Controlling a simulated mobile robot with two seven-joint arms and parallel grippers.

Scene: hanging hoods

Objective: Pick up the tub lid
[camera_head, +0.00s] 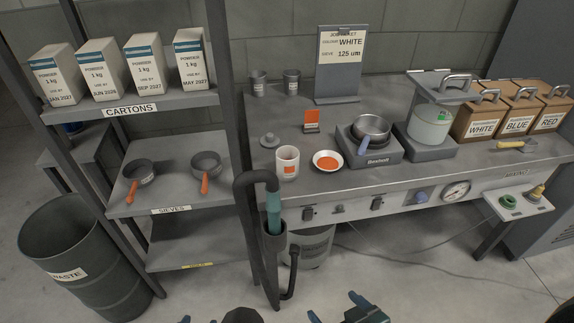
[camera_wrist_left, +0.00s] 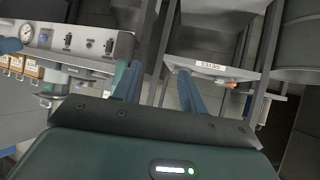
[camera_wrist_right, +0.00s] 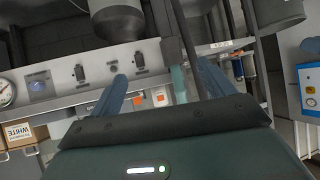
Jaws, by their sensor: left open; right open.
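The tub lid (camera_head: 269,140), a small grey disc with a knob, lies on the bench top near its left end. A white tub (camera_head: 287,162) with an orange label stands just in front of it, to the right. My right gripper (camera_head: 338,308) is open and empty at the bottom edge of the head view, well below and in front of the bench. Its spread fingers also show in the right wrist view (camera_wrist_right: 162,85). My left gripper (camera_wrist_left: 160,85) is open and empty in the left wrist view. The lid cannot be made out in either wrist view.
Sieves (camera_head: 140,173) and cartons fill the left shelves.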

